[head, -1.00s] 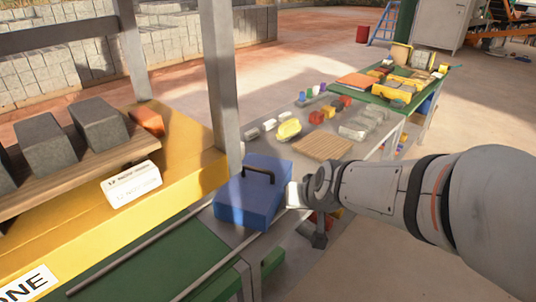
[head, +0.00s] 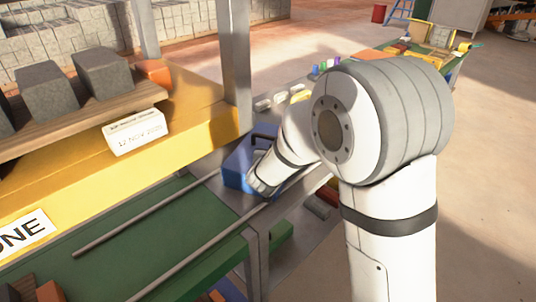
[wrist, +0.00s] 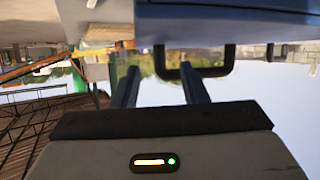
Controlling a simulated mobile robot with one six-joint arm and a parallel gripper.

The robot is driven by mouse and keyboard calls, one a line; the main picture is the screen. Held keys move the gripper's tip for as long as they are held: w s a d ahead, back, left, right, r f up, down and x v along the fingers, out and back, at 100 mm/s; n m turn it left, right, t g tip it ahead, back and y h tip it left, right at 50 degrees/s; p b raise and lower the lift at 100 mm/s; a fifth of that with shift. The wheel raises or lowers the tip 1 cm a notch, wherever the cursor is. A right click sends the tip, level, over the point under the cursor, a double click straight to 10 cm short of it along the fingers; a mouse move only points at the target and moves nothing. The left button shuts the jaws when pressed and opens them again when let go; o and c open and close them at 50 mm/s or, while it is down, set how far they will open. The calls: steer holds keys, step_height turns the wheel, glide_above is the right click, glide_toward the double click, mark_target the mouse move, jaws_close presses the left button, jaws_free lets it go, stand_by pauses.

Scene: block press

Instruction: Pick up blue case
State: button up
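The blue case (head: 235,167) sits on the grey table, partly hidden behind my arm in the head view. Its dark handle (head: 266,138) stands up from the top. In the wrist view, which appears upside down, the case (wrist: 228,22) fills the top edge and its handle (wrist: 214,73) hangs into the picture. My gripper (wrist: 157,72) is open, with its two fingers apart and nothing seen between them. The right finger overlaps one side of the handle in this view; I cannot tell whether they touch. The fingers are hidden in the head view.
A yellow press frame (head: 190,110) with a grey post (head: 235,65) stands left of the case. A white date sign (head: 135,131) sits on it. Green surface with metal rods (head: 150,215) lies in front. Small coloured items and a green table are behind my arm.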

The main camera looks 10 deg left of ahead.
steer(key=x, duration=0.3)
steer(key=shift+w+f, duration=0.25)
steer(key=shift+w, duration=0.05)
jaws_close()
steer(key=shift+r, duration=0.1)
